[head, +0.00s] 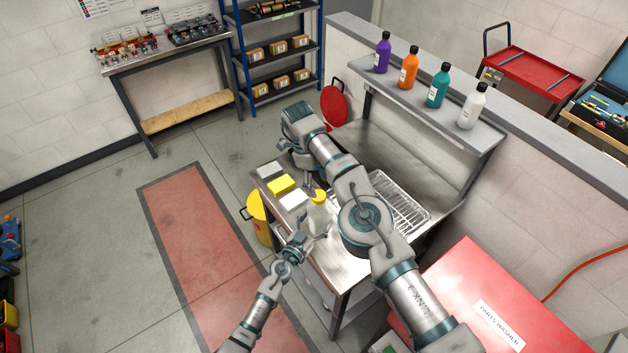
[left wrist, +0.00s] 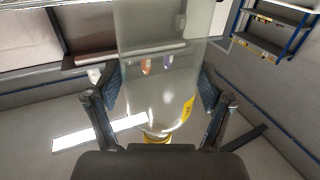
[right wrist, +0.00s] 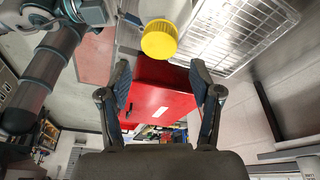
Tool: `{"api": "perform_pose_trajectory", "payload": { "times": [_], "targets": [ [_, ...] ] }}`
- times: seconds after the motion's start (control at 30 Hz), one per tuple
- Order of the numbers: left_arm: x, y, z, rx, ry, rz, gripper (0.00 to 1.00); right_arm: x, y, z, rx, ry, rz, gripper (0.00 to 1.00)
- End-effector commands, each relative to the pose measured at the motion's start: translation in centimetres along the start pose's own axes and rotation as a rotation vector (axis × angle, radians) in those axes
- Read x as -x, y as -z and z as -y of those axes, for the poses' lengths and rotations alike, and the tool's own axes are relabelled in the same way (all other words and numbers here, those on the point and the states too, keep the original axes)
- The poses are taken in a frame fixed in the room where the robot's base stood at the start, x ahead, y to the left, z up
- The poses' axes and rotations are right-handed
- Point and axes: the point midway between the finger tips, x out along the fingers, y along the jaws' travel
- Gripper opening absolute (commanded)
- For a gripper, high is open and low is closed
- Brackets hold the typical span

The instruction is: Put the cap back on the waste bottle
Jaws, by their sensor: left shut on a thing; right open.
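The waste bottle (head: 317,218) is pale and translucent and stands upright near the front edge of the steel bench. My left gripper (head: 301,240) is shut around its body; in the left wrist view the bottle (left wrist: 150,60) fills the space between the fingers, with a yellow label on its side. The yellow cap (head: 319,197) sits at the bottle's top; whether it is tightened I cannot tell. My right gripper (right wrist: 161,76) is open and empty, with the cap (right wrist: 160,40) just beyond its fingertips. In the head view this gripper is small and partly hidden by its arm.
On the bench (head: 345,262), a yellow block (head: 281,185), a white block (head: 293,201) and a grey block (head: 270,170) lie left of the bottle. A wire rack (head: 400,205) is at right. A yellow bin (head: 258,215) stands beside the bench. Several coloured bottles line the shelf above.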

Motion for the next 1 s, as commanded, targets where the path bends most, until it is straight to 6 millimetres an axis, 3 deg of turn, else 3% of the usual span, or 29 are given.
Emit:
{"api": "perform_pose_trajectory", "payload": {
  "times": [0.17, 0.37, 0.6, 0.8, 1.0],
  "targets": [
    [0.2, -0.2, 0.1, 0.004, -0.002, 0.004, 0.0, -0.4, -0.3, 0.0, 0.388, 0.015, 0.012, 0.64],
    [0.3, -0.2, 0.1, 0.004, -0.002, 0.004, 0.0, -0.2, -0.4, -0.3, 1.054, 0.078, 0.043, 0.64],
    [0.3, -0.2, 0.2, 0.003, -0.001, 0.004, 0.0, 1.4, 0.0, -1.0, 1.799, 0.23, 0.045, 0.64],
    [0.2, -0.2, 0.2, 0.003, -0.001, 0.004, 0.0, 2.7, 0.5, -1.5, 2.179, 0.345, 0.006, 0.64],
    [0.2, -0.2, 0.2, 0.004, -0.001, 0.004, 0.0, 3.2, 0.6, -1.8, 2.304, 0.387, -0.016, 0.64]
  ]
}}
